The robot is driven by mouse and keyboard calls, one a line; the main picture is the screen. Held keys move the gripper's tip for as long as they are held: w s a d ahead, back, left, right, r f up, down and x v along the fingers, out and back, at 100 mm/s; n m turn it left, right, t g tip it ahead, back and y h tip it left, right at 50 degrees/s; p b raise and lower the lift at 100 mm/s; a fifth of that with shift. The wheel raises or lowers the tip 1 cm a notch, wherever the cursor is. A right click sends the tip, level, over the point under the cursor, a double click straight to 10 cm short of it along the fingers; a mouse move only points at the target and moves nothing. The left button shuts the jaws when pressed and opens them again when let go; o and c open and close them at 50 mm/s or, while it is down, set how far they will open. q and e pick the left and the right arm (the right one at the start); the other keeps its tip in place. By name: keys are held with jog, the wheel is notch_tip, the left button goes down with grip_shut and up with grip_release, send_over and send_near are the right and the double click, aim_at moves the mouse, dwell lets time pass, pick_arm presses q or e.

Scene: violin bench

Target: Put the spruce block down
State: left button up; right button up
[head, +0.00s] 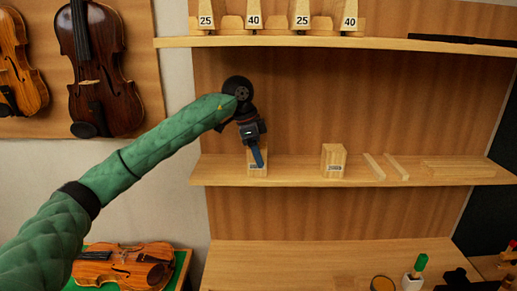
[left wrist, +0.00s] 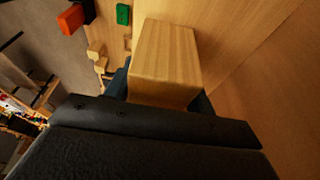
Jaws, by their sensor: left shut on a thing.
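My left gripper (head: 258,157) is at the left part of the middle shelf, pointing down, its blue fingers shut on a pale wooden block (head: 257,170). The block has a small label that I cannot read, and the fingers hide part of it. Its lower end is at about the level of the shelf top; I cannot tell whether it touches. In the left wrist view the block (left wrist: 165,55) fills the space past the dark gripper body. My right gripper is not in view.
The middle shelf (head: 300,178) also bears a similar labelled block (head: 333,160), two thin strips (head: 385,167) and a flat board (head: 458,170) to the right. The upper shelf (head: 340,41) has numbered blocks. Violins hang at left; another violin (head: 125,265) lies below.

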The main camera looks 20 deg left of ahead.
pick_arm(q)
jog(key=shift+f, duration=0.1)
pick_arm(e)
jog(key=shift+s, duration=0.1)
pick_arm(q)
jog(key=shift+f, duration=0.1)
jog(key=o, duration=1.1)
jog(key=shift+c, duration=0.2)
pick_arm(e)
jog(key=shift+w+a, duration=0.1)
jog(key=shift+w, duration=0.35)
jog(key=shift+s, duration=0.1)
pick_arm(q)
jog(key=shift+r, duration=0.2)
jog(key=b+v, duration=0.4)
jog(key=v, duration=0.2)
jog(key=shift+a+r, duration=0.1)
jog(key=shift+r, duration=0.1)
jog(key=shift+a+r, duration=0.1)
jog(key=shift+r, duration=0.4)
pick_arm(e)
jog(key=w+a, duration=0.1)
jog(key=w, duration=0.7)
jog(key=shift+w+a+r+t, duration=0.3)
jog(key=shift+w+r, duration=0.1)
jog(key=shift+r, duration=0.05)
